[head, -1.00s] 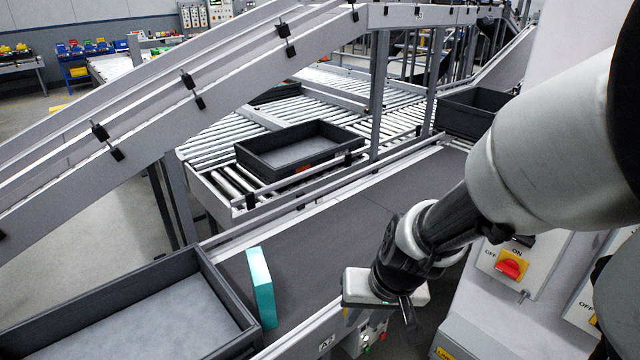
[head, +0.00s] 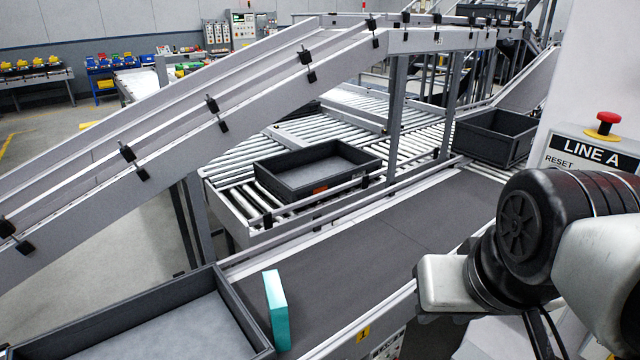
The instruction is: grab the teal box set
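The teal box set (head: 277,312) stands upright on the dark conveyor belt, beside the right wall of a grey tray. Its lower end is near the belt's front edge. My gripper (head: 440,283) is at the right, over the belt's front edge, well apart from the teal box. Only its pale body shows clearly. Its fingers are hidden or turned away, so their opening cannot be seen.
The empty grey tray (head: 222,292) fills the lower left. The belt (head: 370,250) is clear to the right of the teal box. A sloped metal rail (head: 190,125) crosses above. Another tray (head: 318,168) sits on rollers behind. A LINE A panel (head: 590,150) stands at right.

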